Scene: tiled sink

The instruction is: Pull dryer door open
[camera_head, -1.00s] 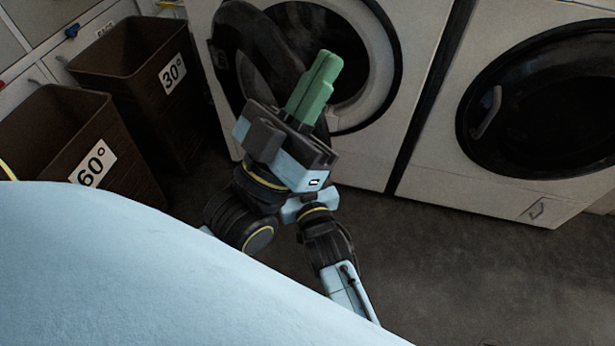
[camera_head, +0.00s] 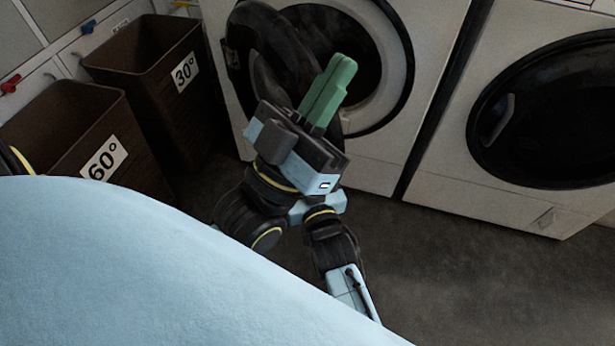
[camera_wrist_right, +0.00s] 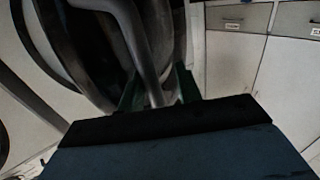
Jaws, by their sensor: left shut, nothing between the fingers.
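The front-loading machine (camera_head: 375,150) at the top centre has its round dark door (camera_head: 262,35) swung open to the left of its drum opening. My left gripper (camera_head: 333,85) is in front of this opening in the head view, its green fingers shut together with nothing between them. It overlaps the door's lower edge; I cannot tell whether they touch. In the right wrist view, a grey curved bar (camera_wrist_right: 135,38), apparently a door handle, runs down between the green fingers of my right gripper (camera_wrist_right: 158,92). Those fingers stand apart, on either side of the bar.
A second machine (camera_head: 440,190) on the right has its dark door (camera_head: 545,110) closed. Two brown bins, marked 30° (camera_head: 130,60) and 60° (camera_head: 140,160), stand at the left. The dark floor (camera_head: 470,280) is clear at the lower right.

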